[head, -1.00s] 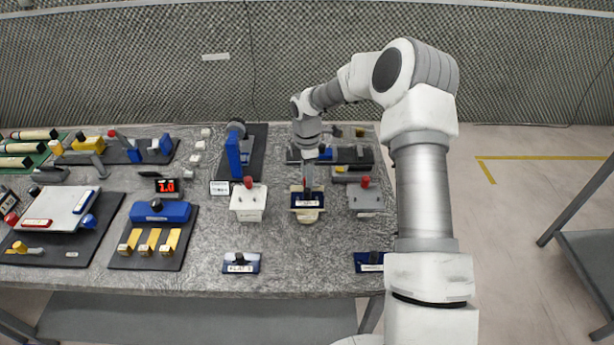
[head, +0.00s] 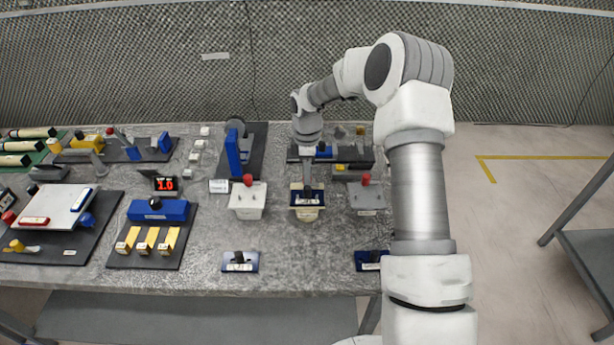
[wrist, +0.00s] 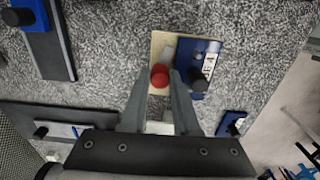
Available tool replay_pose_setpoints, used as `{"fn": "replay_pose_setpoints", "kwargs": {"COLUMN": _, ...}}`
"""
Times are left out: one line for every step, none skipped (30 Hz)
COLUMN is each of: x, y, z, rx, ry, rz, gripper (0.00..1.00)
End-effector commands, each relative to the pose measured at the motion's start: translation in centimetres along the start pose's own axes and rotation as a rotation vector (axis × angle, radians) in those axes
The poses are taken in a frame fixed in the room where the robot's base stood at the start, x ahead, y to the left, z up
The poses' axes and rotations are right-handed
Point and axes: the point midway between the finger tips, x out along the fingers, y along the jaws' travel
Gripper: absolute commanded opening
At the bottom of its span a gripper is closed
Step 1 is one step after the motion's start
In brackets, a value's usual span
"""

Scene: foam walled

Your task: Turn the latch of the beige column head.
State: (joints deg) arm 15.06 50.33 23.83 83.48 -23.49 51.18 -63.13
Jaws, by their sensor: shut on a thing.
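The beige column head (head: 308,214) stands near the front of the table, between a white and a grey one. A blue plate (head: 307,200) with a black knob and a label covers its front part. In the wrist view the beige body (wrist: 160,45) shows beside the blue plate (wrist: 205,50). My gripper (wrist: 160,84) is over it with its fingers pointing down, shut on the red latch knob (wrist: 159,74). In the head view my gripper (head: 306,184) hides that knob. The latch's exact angle is hard to tell.
The white column head (head: 248,207) and the grey column head (head: 367,203), each with a red knob, stand close on either side. Loose blue plates (head: 240,262) (head: 371,260) lie near the front edge. A blue upright fixture (head: 234,153) stands behind left.

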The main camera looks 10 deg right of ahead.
Motion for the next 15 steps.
{"fn": "replay_pose_setpoints", "kwargs": {"x": 0.11, "y": 0.07, "z": 0.00, "rx": 0.041, "ry": -0.001, "rz": 0.003, "gripper": 0.00}}
{"fn": "replay_pose_setpoints", "kwargs": {"x": 0.10, "y": 0.07, "z": -0.02, "rx": 0.070, "ry": -0.001, "rz": 0.003, "gripper": 0.00}}
{"fn": "replay_pose_setpoints", "kwargs": {"x": 0.09, "y": 0.08, "z": 0.00, "rx": 0.108, "ry": -0.002, "rz": 0.004, "gripper": 0.00}}
{"fn": "replay_pose_setpoints", "kwargs": {"x": 0.08, "y": 0.08, "z": -0.03, "rx": 0.136, "ry": -0.001, "rz": 0.004, "gripper": 0.00}}
{"fn": "replay_pose_setpoints", "kwargs": {"x": 0.09, "y": 0.07, "z": -0.04, "rx": 0.165, "ry": -0.001, "rz": 0.003, "gripper": 0.00}}
{"fn": "replay_pose_setpoints", "kwargs": {"x": 0.10, "y": 0.08, "z": 0.02, "rx": 0.203, "ry": -0.002, "rz": 0.003, "gripper": 0.00}}
{"fn": "replay_pose_setpoints", "kwargs": {"x": 0.10, "y": 0.08, "z": 0.01, "rx": 0.233, "ry": -0.001, "rz": 0.003, "gripper": 0.00}}
{"fn": "replay_pose_setpoints", "kwargs": {"x": 0.10, "y": 0.08, "z": -0.03, "rx": 0.261, "ry": 0.000, "rz": 0.003, "gripper": 0.00}}
{"fn": "replay_pose_setpoints", "kwargs": {"x": 0.09, "y": 0.09, "z": -0.02, "rx": 0.298, "ry": -0.001, "rz": 0.004, "gripper": 0.00}}
{"fn": "replay_pose_setpoints", "kwargs": {"x": 0.07, "y": 0.09, "z": -0.01, "rx": 0.327, "ry": -0.001, "rz": 0.004, "gripper": 0.00}}
{"fn": "replay_pose_setpoints", "kwargs": {"x": 0.05, "y": 0.09, "z": -0.03, "rx": 0.356, "ry": 0.000, "rz": 0.004, "gripper": 0.00}}
{"fn": "replay_pose_setpoints", "kwargs": {"x": 0.05, "y": 0.10, "z": 0.00, "rx": 0.394, "ry": -0.001, "rz": 0.004, "gripper": 0.00}}
{"fn": "replay_pose_setpoints", "kwargs": {"x": 0.05, "y": 0.11, "z": 0.01, "rx": 0.423, "ry": -0.001, "rz": 0.004, "gripper": 0.00}}
{"fn": "replay_pose_setpoints", "kwargs": {"x": 0.05, "y": 0.09, "z": -0.03, "rx": 0.451, "ry": 0.000, "rz": 0.004, "gripper": 0.00}}
{"fn": "replay_pose_setpoints", "kwargs": {"x": 0.06, "y": 0.09, "z": -0.04, "rx": 0.488, "ry": 0.000, "rz": 0.004, "gripper": 0.00}}
